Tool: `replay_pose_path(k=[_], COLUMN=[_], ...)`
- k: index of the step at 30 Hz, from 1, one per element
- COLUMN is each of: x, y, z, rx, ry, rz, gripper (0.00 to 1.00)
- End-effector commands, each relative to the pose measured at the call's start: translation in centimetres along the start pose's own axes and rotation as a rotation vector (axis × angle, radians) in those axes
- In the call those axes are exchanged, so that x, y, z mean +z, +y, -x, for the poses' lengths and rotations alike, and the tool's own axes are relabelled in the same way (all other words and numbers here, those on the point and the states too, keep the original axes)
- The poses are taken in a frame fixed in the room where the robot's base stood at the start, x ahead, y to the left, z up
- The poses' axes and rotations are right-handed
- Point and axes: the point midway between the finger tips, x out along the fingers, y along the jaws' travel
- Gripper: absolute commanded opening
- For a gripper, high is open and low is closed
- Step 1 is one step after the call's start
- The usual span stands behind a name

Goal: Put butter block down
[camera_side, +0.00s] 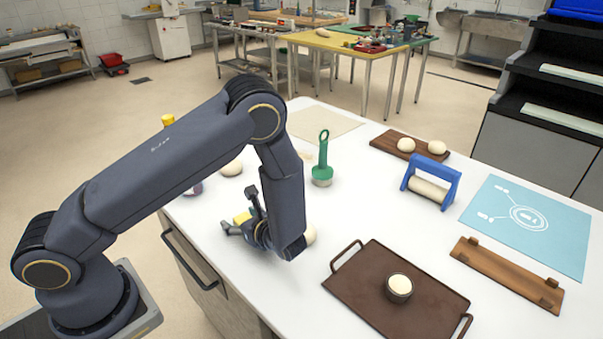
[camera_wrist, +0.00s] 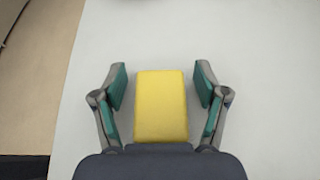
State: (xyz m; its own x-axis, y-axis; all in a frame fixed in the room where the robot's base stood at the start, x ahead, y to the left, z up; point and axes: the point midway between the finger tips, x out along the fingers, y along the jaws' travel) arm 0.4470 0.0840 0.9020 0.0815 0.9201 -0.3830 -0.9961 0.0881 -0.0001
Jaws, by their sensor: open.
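The yellow butter block (camera_wrist: 161,105) lies between the two fingers of my gripper (camera_wrist: 161,88) in the wrist view. A gap shows on each side of it, so the fingers are open and apart from the block. Its lower end is hidden by the gripper body. In the side view, a small part of the butter block (camera_side: 242,217) shows at the white worktop's left side, beside my gripper (camera_side: 240,230). The gripper is low over the worktop (camera_side: 370,190) near its front left edge.
A dough ball (camera_side: 310,235) sits just right of the gripper, partly hidden. A green-handled tool (camera_side: 322,165) and another dough ball (camera_side: 232,168) stand behind. A brown tray (camera_side: 360,290) holding a round tin (camera_side: 398,289) lies to the right, with a blue-framed roller (camera_side: 430,185) beyond.

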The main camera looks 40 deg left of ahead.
Motion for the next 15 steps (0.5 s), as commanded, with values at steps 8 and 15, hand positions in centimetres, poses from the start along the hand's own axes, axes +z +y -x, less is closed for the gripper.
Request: replay_pose_path(k=[8,15], x=[0.01,0.01], y=[-0.02,-0.02], z=[0.06,0.07], rx=[0.000,0.000], ry=[0.000,0.000], rz=[0.000,0.000], gripper=[0.47,0.22])
